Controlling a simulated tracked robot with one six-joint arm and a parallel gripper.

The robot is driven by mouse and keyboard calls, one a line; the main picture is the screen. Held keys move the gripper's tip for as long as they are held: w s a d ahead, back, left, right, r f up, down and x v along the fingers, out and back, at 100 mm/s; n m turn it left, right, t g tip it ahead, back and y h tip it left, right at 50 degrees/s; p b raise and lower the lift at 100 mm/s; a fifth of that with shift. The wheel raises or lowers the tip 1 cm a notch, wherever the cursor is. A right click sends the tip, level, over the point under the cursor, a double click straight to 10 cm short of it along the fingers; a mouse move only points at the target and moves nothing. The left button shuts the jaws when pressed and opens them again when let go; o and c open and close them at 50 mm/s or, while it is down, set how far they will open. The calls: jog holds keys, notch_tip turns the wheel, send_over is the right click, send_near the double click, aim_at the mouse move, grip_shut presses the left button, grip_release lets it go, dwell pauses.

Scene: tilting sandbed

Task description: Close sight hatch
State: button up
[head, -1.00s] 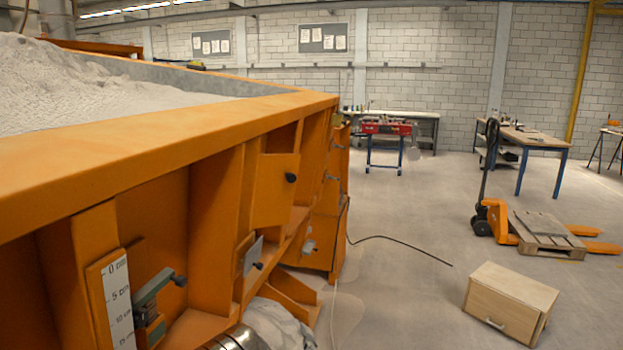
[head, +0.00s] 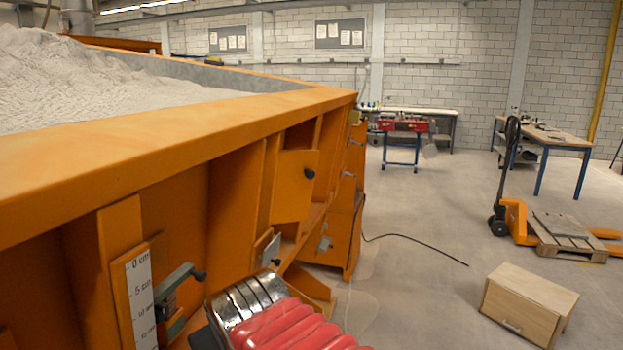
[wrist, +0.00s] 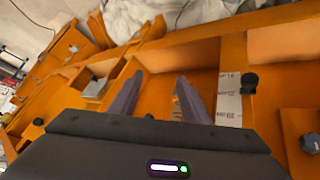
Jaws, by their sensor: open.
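An orange flap with a black knob, which looks like the sight hatch (head: 294,186), stands angled out from the orange side of the sandbed (head: 150,135). A small pale pane (head: 263,245) with its own dark knob sits below it. The flap seems to show at the left of the wrist view, with a dark knob (wrist: 38,121); its edges are unclear there. My gripper (wrist: 155,90) is open and empty, its two fingers pointing at an orange recess between the pale pane (wrist: 96,88) and the ruler (wrist: 229,103). In the head view my arm hides the gripper.
A ruler (head: 140,298) and a clamp with a dark knob (head: 175,284) are fixed on the sandbed's side. A wooden cabinet (head: 530,300), a black cable (head: 420,243) and a pallet truck (head: 515,215) are to the right. Open floor lies between.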

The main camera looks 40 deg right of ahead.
jog(key=w+d+r+t+h, duration=0.1)
jog(key=w+d+r+h, duration=0.1)
jog(key=w+d+r, duration=0.3)
jog(key=w+d+r+t+h, duration=0.1)
jog(key=w+d, duration=0.2)
jog(key=d, duration=0.4)
jog(key=n+t+h, duration=0.1)
jog(key=n+t, duration=0.3)
jog(key=t, duration=0.3)
send_near(311, 175)
jog(key=v, duration=0.5)
jog(key=shift+s+f, duration=0.1)
jog(key=x, duration=1.3)
jog(key=shift+w+d, duration=0.15)
jog(key=shift+w, duration=0.25)
jog(key=shift+c, duration=0.6)
